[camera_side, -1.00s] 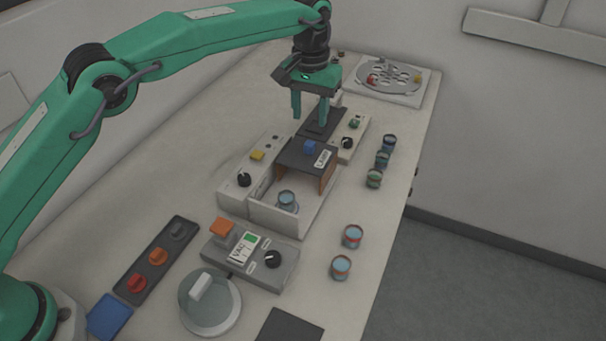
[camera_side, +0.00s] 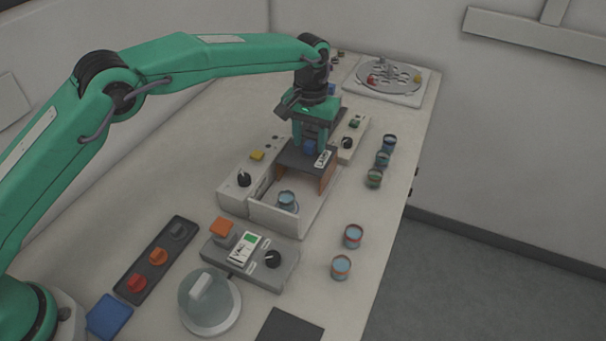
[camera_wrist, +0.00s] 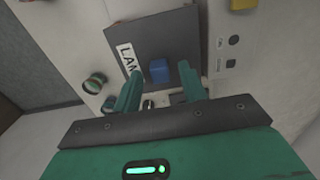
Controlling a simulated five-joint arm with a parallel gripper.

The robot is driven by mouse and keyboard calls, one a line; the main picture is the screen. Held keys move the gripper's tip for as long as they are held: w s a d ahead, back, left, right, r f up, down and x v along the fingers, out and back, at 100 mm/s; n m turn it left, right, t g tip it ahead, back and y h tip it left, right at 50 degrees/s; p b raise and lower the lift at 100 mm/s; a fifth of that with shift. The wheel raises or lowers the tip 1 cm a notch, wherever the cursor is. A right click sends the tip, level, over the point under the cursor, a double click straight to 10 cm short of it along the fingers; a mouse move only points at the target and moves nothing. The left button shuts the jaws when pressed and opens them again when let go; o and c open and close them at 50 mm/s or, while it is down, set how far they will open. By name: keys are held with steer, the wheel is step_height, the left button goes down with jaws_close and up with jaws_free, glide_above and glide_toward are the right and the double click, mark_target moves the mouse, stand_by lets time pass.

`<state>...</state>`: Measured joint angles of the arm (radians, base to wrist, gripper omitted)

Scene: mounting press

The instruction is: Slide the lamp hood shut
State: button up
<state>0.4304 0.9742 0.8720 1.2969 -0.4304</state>
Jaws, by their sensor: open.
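The lamp hood is a dark grey cover (camera_side: 297,158) with a "LAMP" label, brown side walls and a blue knob (camera_side: 309,146) on top. It stands over the back part of a white tray (camera_side: 262,215). A cup with blue contents (camera_side: 287,200) sits in the tray's uncovered front part. My gripper (camera_side: 310,142) is low over the hood with its fingers around the blue knob. In the wrist view the hood (camera_wrist: 165,35) and blue knob (camera_wrist: 159,71) show ahead, and my open fingers (camera_wrist: 158,84) are on either side of the knob, apart from it.
A white panel with a yellow button (camera_side: 257,155) and black dial stands left of the tray. A "VAC" box (camera_side: 245,247) with an orange button is in front. Several cups (camera_side: 352,236) stand to the right. A round-plate device (camera_side: 390,76) is at the back.

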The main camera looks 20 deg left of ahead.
steer(key=shift+f, duration=0.4)
jaws_close()
steer(key=shift+s, duration=0.1)
steer(key=shift+s+r, duration=0.1)
steer(key=shift+s, duration=5.65)
jaws_free()
